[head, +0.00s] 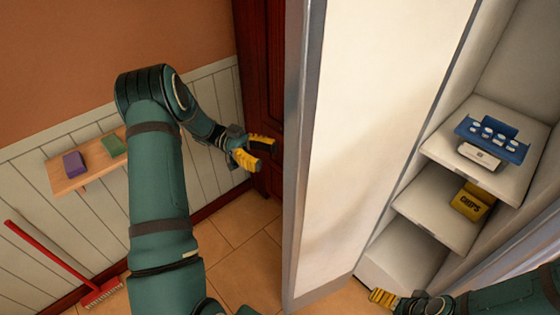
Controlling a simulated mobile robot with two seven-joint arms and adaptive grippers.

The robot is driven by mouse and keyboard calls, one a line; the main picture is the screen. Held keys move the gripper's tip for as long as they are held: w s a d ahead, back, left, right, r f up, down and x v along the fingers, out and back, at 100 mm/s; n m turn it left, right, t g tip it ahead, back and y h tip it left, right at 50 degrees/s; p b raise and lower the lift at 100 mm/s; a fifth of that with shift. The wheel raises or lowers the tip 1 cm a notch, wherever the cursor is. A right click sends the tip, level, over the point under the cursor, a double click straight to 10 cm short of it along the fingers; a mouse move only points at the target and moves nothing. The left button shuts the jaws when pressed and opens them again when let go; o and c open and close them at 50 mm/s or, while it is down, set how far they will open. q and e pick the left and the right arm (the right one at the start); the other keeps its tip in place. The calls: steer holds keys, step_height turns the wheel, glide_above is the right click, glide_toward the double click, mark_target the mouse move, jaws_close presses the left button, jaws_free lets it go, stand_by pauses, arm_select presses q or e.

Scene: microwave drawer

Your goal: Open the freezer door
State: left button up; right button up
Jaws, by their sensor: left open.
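The freezer door (365,130) stands swung open in the middle, its white inner face turned to the right and its grey edge facing me. The white compartment with shelves (415,205) is exposed at the right. My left gripper (262,155) is open and empty to the left of the door, on its outer side. A small gap shows between its yellow fingers and the door edge. My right gripper (384,298) is low at the right, below the shelves; its yellow fingertips are partly seen and their opening is unclear. No handle shows.
A blue tray with white items (492,138), a white package (480,156) and a yellow chips bag (472,202) sit on the shelves. A dark wooden door (258,80), a wall shelf (85,178) and a red broom (60,262) are left. Tiled floor (240,235) is clear.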

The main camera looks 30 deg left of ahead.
arm_select(q)
steer(key=shift+s+a, duration=0.1)
steer(key=shift+a, duration=2.25)
steer(key=shift+s, duration=0.1)
